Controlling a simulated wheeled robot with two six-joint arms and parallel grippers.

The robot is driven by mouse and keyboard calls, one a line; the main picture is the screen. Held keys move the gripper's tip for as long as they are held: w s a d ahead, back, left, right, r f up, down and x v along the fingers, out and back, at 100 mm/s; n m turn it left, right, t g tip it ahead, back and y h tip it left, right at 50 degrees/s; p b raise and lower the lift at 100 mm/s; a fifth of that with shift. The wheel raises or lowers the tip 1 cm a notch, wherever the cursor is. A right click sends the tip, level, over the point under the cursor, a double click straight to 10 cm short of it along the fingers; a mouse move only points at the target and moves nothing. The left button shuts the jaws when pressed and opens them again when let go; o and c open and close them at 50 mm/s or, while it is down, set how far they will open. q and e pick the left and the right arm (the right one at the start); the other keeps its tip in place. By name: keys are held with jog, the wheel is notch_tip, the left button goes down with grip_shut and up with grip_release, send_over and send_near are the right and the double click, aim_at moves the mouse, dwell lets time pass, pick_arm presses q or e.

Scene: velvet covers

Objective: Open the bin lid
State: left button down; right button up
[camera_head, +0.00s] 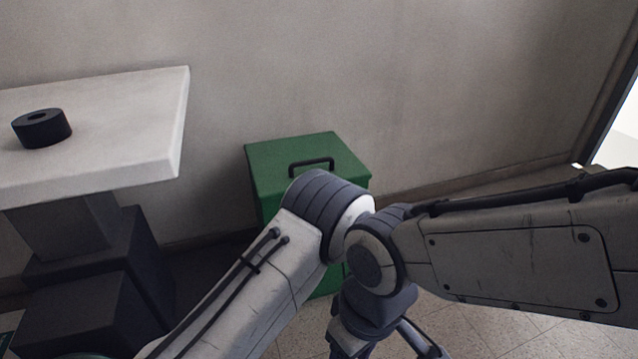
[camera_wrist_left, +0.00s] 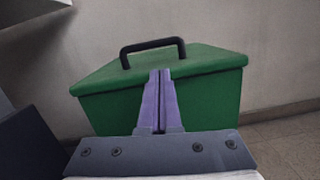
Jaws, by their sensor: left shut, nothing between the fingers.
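The green bin (camera_head: 308,147) stands against the wall in the head view, partly hidden behind my arm links. Its flat lid is down on the box and has a black arched handle (camera_head: 311,164) on top. In the left wrist view the bin's front (camera_wrist_left: 205,105) and the handle (camera_wrist_left: 152,50) fill the middle. My left gripper (camera_wrist_left: 160,74) is shut and empty. Its purple fingertips point at the bin and overlap the lid's front edge, below the handle in the picture. I cannot tell whether they touch it. I do not see my right gripper's fingers.
A pale table (camera_head: 115,115) with a black ring-shaped object (camera_head: 42,128) stands left of the bin. Dark boxes (camera_head: 95,285) sit below it. The wall (camera_head: 420,80) is close behind the bin. Tiled floor (camera_head: 490,325) shows at the lower right.

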pick_arm(q)
jog(key=shift+n+y, duration=0.4)
jog(key=shift+n, duration=0.4)
jog(key=b+x, duration=0.3)
jog(key=x, duration=0.7)
jog(key=shift+f, duration=0.2)
jog(key=shift+s, duration=0.1)
